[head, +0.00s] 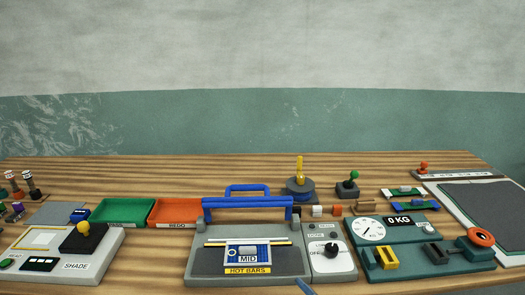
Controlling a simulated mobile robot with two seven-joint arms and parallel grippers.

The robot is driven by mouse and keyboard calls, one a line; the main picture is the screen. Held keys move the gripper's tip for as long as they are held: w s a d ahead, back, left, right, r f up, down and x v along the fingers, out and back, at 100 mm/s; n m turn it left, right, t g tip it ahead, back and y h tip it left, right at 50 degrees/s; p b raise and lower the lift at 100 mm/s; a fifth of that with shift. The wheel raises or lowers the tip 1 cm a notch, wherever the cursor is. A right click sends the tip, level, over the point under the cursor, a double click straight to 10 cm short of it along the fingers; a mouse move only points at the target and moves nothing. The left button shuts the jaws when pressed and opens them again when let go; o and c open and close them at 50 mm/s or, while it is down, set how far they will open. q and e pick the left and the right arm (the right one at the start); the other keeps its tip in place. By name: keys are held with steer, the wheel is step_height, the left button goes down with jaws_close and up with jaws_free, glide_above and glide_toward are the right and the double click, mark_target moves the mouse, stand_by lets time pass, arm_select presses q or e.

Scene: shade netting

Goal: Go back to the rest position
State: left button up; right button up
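Neither of my grippers shows clearly in the head view. A small blue bar (303,287) reaches in at the bottom edge, and I cannot tell what it belongs to. In the middle of the bench stands a grey press (205,262) with a blue handle bar raised across it and a "HOT BARS" label. A blue and white piece marked "MID" (247,257) lies on its bed. A control panel with a black knob (331,250) adjoins its right side.
A shade box (104,262) with a yellow-topped lever stands left. Green (125,222) and orange (178,222) trays lie behind it. Right are a teal scale (405,231) reading "0 KG", a teal lever base (478,258) and a dark mat (485,208). Bare wood shows along the back.

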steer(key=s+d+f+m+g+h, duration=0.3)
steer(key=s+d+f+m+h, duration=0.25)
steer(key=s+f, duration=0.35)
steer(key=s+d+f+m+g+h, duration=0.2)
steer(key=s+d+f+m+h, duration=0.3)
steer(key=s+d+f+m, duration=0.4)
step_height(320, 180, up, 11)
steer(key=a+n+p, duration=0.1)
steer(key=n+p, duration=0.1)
steer(key=p, duration=1.1)
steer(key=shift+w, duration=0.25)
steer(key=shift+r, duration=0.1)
